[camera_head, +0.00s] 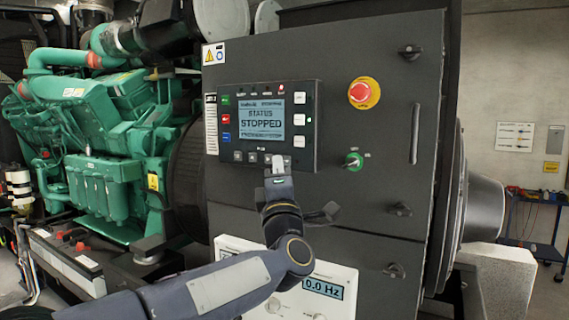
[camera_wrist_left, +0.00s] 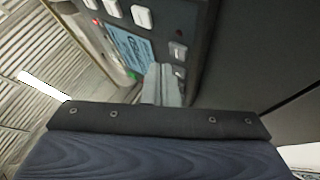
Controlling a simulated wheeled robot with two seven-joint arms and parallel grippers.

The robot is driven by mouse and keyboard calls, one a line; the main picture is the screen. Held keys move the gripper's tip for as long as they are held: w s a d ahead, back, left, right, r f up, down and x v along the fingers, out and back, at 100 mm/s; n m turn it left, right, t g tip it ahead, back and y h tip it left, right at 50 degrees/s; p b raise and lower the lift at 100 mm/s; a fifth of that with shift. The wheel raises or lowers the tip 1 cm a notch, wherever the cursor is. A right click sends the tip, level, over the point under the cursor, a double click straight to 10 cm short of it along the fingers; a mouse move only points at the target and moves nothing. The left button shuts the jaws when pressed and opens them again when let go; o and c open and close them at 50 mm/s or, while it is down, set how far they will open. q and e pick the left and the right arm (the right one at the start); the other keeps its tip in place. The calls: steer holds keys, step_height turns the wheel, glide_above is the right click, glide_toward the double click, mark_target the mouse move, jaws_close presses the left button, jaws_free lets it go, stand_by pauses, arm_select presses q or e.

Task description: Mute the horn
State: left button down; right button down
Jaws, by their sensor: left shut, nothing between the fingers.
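The genset control panel (camera_head: 312,95) is a dark box on the grey cabinet, with a lit screen (camera_head: 260,125) reading "STATUS STOPPED". White buttons (camera_head: 299,119) line its right side, with green, red and blue ones on the left and small grey buttons (camera_head: 252,157) along the bottom. I cannot read which button mutes the horn. My left gripper (camera_head: 274,165) is shut and empty, its tips at the panel's lower edge, covering part of the bottom row. In the left wrist view the shut fingers (camera_wrist_left: 162,84) overlap the panel; contact is unclear. My right gripper is out of view.
A white box with a "0.0 Hz" display (camera_head: 323,289) stands below. The green engine (camera_head: 95,130) fills the left. A tool trolley (camera_head: 530,225) is far right.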

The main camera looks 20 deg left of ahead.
arm_select(q)
steer(key=s+b, duration=0.3)
steer(key=s, duration=0.3)
steer(key=shift+a, duration=0.4)
stand_by(0.5)
